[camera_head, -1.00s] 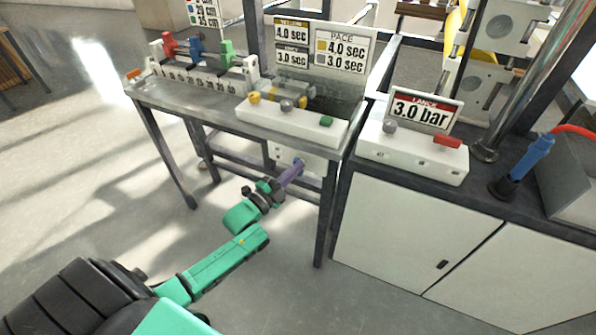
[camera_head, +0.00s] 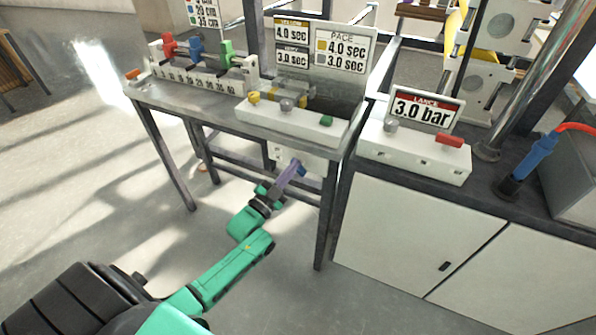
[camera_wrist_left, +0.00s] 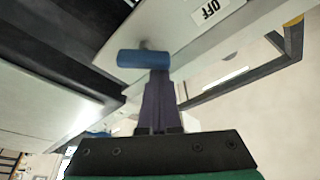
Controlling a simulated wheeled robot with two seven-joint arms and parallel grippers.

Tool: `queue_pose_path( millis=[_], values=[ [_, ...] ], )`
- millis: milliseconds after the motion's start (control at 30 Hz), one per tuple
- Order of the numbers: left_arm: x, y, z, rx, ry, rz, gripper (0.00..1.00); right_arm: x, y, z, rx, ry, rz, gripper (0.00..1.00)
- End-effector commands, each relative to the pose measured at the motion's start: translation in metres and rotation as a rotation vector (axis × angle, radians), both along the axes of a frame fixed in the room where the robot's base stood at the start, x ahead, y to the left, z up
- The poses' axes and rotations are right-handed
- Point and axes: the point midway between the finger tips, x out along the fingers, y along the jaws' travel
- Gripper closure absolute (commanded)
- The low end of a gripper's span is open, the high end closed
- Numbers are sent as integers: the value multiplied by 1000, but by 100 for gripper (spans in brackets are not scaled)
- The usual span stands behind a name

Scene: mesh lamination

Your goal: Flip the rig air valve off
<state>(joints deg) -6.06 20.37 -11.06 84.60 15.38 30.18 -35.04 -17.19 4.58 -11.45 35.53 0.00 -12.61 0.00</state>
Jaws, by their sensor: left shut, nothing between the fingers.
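The rig air valve shows as a blue handle (camera_wrist_left: 143,59) in the left wrist view, mounted on a pale plate (camera_wrist_left: 160,30) that carries an "OFF" label (camera_wrist_left: 210,11). In the head view the blue handle (camera_head: 302,170) is a small spot on the white plate (camera_head: 283,155) under the table, partly hidden by my gripper. My left gripper (camera_head: 296,168) is shut and empty, its purple fingers at the handle. In the left wrist view the fingertips (camera_wrist_left: 158,74) are against or just beside the handle's right part; I cannot tell if they touch. My right gripper is out of view.
The metal table (camera_head: 190,98) stands above the valve, its front leg (camera_head: 324,215) just right of my arm. A white cabinet (camera_head: 400,220) stands further right. A white button box (camera_head: 290,122) sits on the table. The floor to the left is clear.

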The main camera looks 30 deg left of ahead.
Motion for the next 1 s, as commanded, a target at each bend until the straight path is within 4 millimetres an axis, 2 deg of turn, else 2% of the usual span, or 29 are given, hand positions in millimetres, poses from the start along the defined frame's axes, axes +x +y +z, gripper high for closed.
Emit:
queue_pose_path(
  millis=[1000],
  values=[
    [0, 10, -5, -471, -10, 1, 100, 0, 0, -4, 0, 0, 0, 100]
  ],
)
